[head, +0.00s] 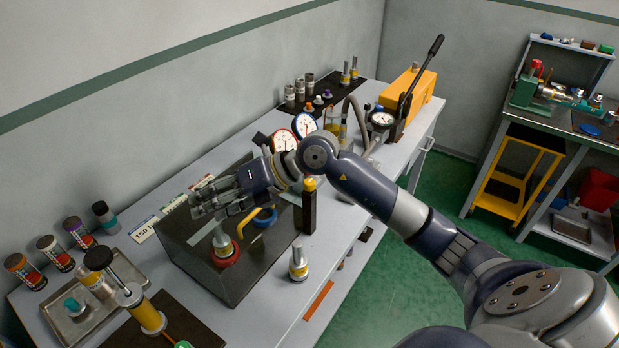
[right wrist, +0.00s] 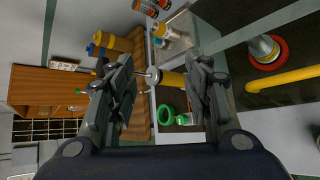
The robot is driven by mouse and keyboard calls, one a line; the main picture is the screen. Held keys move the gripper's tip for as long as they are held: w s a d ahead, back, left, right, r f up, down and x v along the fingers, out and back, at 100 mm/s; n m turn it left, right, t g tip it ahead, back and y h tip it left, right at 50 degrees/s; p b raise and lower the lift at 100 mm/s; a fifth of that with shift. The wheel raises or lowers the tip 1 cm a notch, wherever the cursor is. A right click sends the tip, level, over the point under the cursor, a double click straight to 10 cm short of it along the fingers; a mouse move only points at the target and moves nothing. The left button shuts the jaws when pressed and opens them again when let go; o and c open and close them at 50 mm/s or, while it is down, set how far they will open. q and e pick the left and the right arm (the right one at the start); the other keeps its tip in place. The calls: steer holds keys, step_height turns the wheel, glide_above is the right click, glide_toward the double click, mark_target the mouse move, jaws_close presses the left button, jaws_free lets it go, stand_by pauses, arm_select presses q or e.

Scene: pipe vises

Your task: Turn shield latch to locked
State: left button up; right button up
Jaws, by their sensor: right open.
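A dark see-through shield box (head: 190,262) stands on the grey workbench, with a pipe fitting on a red base (head: 223,246) and a yellow pipe (head: 252,228) inside. A black post with a yellow top (head: 308,207) stands at the box's right side; I cannot tell whether it is the shield latch. My right gripper (head: 212,194) is above the box's left-back part, fingers pointing left, open and empty. In the right wrist view the right gripper's fingers (right wrist: 165,88) are spread apart, with the red-based fitting (right wrist: 266,52) to their right. My left gripper is not in view.
A metal fitting (head: 298,263) stands on the bench right of the box. A tray (head: 75,318), cans and yellow-bodied fittings crowd the left end. Gauges (head: 284,140) and a yellow pump with a black lever (head: 405,92) stand behind my right arm.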

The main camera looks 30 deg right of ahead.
steer(key=w+d+f+h, duration=0.2)
steer(key=d+h, duration=0.4)
steer(key=d, duration=0.5)
steer(key=m+g+h, duration=0.2)
steer(key=m+h, duration=0.1)
steer(key=h, duration=0.2)
glide_toward(310, 183)
steer(key=p+x, duration=0.1)
steer(key=x, duration=0.1)
steer(key=p+x, duration=0.1)
steer(key=x, duration=0.2)
steer(key=p+x, duration=0.2)
steer(key=shift+w+d+f, duration=0.1)
steer(key=shift+w+f, duration=0.05)
steer(key=shift+w, duration=0.2)
steer(key=shift+w+f, duration=0.2)
steer(key=shift+f, duration=0.4)
steer(key=c, duration=1.1)
